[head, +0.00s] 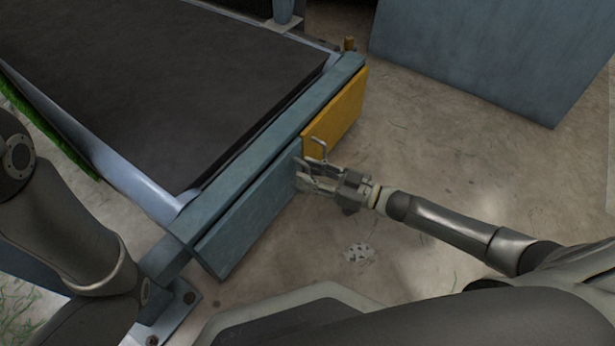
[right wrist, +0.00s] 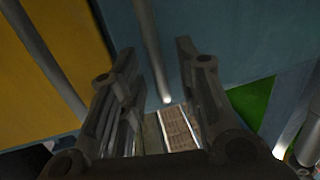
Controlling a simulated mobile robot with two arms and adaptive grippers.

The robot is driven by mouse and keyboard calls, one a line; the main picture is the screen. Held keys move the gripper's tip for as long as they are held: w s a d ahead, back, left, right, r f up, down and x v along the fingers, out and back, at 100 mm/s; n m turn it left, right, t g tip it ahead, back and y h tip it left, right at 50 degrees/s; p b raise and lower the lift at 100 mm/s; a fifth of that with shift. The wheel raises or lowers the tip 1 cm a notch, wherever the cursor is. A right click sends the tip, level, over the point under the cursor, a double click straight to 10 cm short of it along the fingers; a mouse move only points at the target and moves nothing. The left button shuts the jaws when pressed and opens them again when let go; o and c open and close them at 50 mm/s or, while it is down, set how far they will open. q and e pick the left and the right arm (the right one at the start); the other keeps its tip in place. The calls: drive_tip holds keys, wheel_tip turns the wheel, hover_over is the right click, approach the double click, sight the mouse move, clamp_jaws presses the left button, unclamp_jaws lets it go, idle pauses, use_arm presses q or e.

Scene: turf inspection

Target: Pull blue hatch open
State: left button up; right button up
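The blue hatch (head: 250,212) is a flat panel on the front side of the conveyor frame, beside a yellow hatch (head: 338,110). It looks closed or nearly so. My right gripper (head: 299,175) is at the blue hatch's end nearest the yellow one. In the right wrist view, the blue panel (right wrist: 215,40) is ahead and a metal bar handle (right wrist: 150,45) runs between the fingers of my right gripper (right wrist: 155,58). The fingers stand apart with gaps beside the bar; contact is not visible. My left gripper is out of view; only left arm links show.
A dark belt (head: 170,80) lies on the frame behind the hatches. A metal loop handle (head: 317,147) sits by the yellow hatch, close to my right gripper. A large blue-grey box (head: 490,50) stands at the back right. The concrete floor (head: 430,150) between is mostly clear.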

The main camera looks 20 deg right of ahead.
drive_tip(key=shift+w+a, duration=0.25)
drive_tip(key=shift+a, duration=0.1)
drive_tip(key=shift+c, duration=0.4)
clamp_jaws()
drive_tip(key=shift+s, duration=0.1)
